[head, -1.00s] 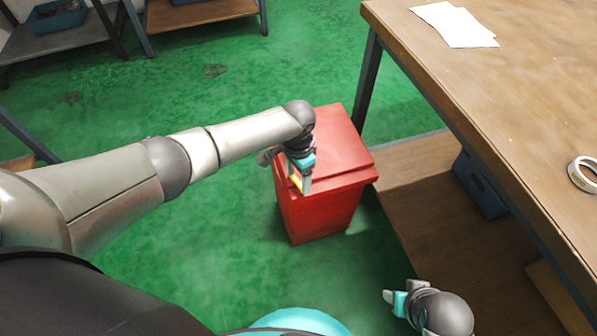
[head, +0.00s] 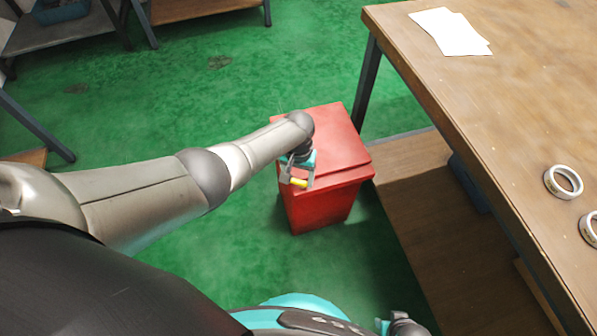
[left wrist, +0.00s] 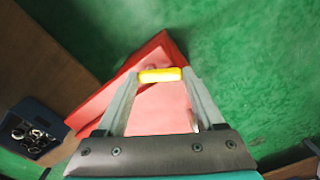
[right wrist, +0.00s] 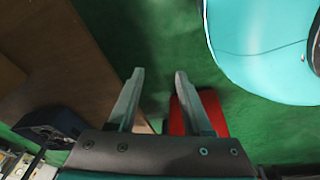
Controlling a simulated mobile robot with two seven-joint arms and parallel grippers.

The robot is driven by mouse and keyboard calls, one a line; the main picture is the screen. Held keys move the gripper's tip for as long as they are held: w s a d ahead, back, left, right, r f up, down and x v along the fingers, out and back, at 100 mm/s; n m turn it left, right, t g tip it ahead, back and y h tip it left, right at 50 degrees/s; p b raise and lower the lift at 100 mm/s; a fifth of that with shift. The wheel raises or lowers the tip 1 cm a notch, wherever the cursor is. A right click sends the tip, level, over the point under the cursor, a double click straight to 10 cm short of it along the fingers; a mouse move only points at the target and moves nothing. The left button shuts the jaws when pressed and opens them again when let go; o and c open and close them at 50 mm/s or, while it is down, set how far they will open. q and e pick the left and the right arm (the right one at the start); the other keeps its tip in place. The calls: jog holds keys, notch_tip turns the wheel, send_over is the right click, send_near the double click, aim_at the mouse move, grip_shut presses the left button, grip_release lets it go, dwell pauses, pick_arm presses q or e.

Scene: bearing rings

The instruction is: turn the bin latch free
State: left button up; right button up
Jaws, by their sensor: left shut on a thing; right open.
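The red bin (head: 335,200) stands on the green floor beside the workbench, lid down. Its yellow latch (head: 299,183) is on the side facing me, near the top edge, and looks roughly level. My left gripper (head: 296,181) is shut on the latch. In the left wrist view the yellow latch (left wrist: 160,75) spans between the two fingertips, with the red bin (left wrist: 160,110) behind it. My right gripper (right wrist: 160,73) is open and empty, with part of the red bin (right wrist: 177,118) beyond it. In the head view only a bit of it shows at the bottom edge.
The wooden workbench (head: 500,100) on the right carries white paper (head: 450,31) and two rings (head: 563,181). Its lower shelf (head: 410,220) lies close to the bin's right side and holds a blue box (head: 470,182). Green floor left of the bin is clear.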

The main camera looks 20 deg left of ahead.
pick_arm(q)
jog(key=n, duration=0.1)
jog(key=n+p, duration=0.1)
jog(key=shift+s+d+n, duration=0.1)
jog(key=shift+s+n, duration=0.15)
jog(key=shift+n, duration=0.15)
jog(key=shift+s+n+p, duration=0.15)
jog(key=shift+n+p, duration=0.3)
jog(key=shift+n, duration=1.15)
pick_arm(e)
jog(key=shift+s+d+f, duration=0.25)
jog(key=shift+s+d, duration=0.2)
jog(key=shift+s, duration=0.15)
jog(key=shift+s+d+f, duration=0.3)
jog(key=shift+s+d, duration=0.15)
jog(key=shift+s, duration=0.2)
jog(key=shift+s+d+f, duration=0.25)
jog(key=shift+s+d, duration=0.2)
jog(key=shift+s, duration=0.15)
jog(key=shift+s+f, duration=0.1)
jog(key=shift+s, duration=0.05)
